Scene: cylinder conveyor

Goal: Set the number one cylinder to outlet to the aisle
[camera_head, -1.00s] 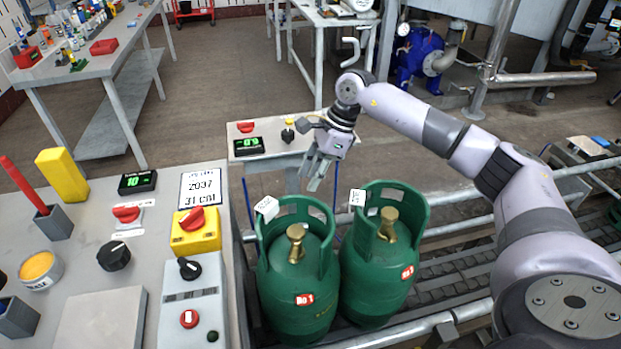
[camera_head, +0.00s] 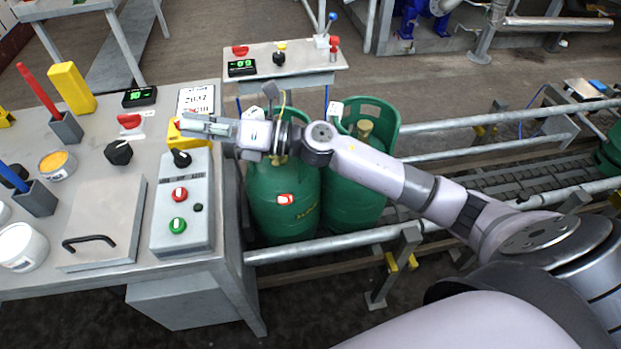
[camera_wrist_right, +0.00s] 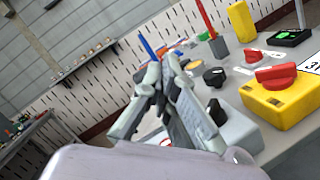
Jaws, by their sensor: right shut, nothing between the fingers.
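Two green gas cylinders stand side by side on the conveyor: the left cylinder (camera_head: 285,205) has a red tag and is partly covered by my right arm, and the right cylinder (camera_head: 358,185) is behind the arm. My right gripper (camera_head: 190,124) is shut and empty above the left console, over the yellow box (camera_head: 174,140), whose red rotary switch is mostly hidden. The right wrist view shows the closed fingers (camera_wrist_right: 164,70) and, to their right, the yellow box (camera_wrist_right: 278,108) with its red switch (camera_wrist_right: 276,75). My left gripper is not in view.
The left console (camera_head: 100,262) carries a grey control box (camera_head: 183,235) with a black selector (camera_head: 181,158), red button (camera_head: 180,194) and green button (camera_head: 178,225). A black knob (camera_head: 118,152) and red switch (camera_head: 129,121) sit nearby. A small back console (camera_head: 310,62) stands behind the cylinders. Rails (camera_head: 340,243) border the conveyor.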

